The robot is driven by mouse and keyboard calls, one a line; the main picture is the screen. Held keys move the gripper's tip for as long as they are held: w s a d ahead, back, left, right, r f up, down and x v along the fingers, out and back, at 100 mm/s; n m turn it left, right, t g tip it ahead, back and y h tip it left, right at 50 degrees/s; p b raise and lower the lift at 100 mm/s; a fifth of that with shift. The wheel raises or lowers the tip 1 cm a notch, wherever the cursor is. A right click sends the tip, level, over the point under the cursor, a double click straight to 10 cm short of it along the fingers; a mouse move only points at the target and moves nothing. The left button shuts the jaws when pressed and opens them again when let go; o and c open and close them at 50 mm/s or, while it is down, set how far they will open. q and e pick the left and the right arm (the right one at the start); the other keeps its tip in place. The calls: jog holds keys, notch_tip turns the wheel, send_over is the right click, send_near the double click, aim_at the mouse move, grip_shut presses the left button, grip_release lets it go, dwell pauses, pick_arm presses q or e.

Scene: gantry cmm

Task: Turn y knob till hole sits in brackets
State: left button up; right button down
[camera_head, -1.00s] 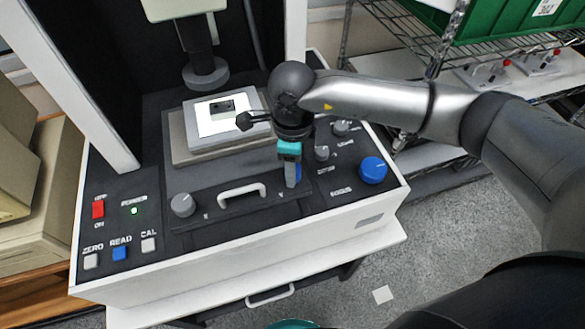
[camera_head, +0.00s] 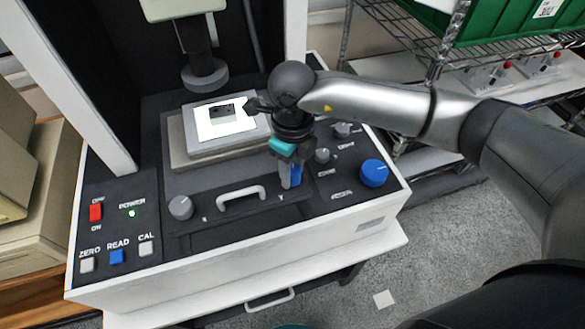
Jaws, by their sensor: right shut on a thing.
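My right gripper (camera_head: 290,184) points down at the front panel of the measuring machine and is shut on the y knob. The fingers cover the knob, so its pointer cannot be seen. Another grey knob (camera_head: 180,207) stands at the panel's left. The stage (camera_head: 182,150) carries a bright white plate (camera_head: 208,130) with a small dark part (camera_head: 222,112) on it. A hole in that part is too small to make out clearly. The round lens (camera_head: 205,75) hangs above and behind the plate. No brackets can be seen. My left gripper is not in view.
A white handle (camera_head: 241,197) stands between the two knobs. A big blue knob (camera_head: 374,173) and small grey knobs (camera_head: 322,156) are at the right. The red power switch (camera_head: 96,212) and blue READ button (camera_head: 117,256) are at the left.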

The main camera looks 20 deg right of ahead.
aim_at(293, 170)
jog(key=shift+c, duration=2.2)
grip_release()
jog(key=shift+r, duration=0.1)
notch_tip(293, 170, up, 15)
